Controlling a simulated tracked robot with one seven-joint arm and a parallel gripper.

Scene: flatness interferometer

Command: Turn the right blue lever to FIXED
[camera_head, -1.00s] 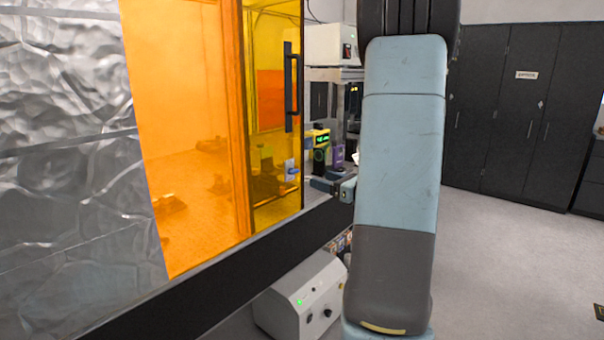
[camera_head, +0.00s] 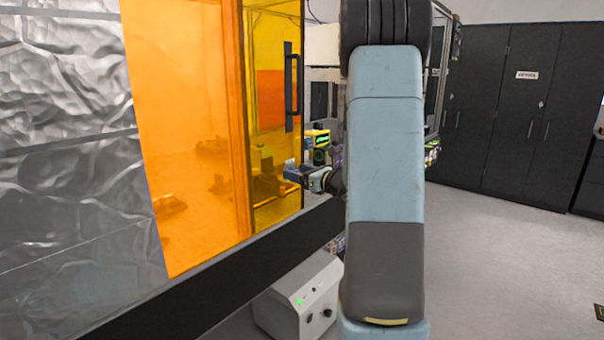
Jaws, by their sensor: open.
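No second blue lever can be made out.
The orange enclosure panel (camera_head: 195,130) with a black door handle (camera_head: 291,88) stands on the left. A black and yellow device with a green display (camera_head: 320,140) is behind my gripper. A grey control box (camera_head: 300,300) sits low in front.

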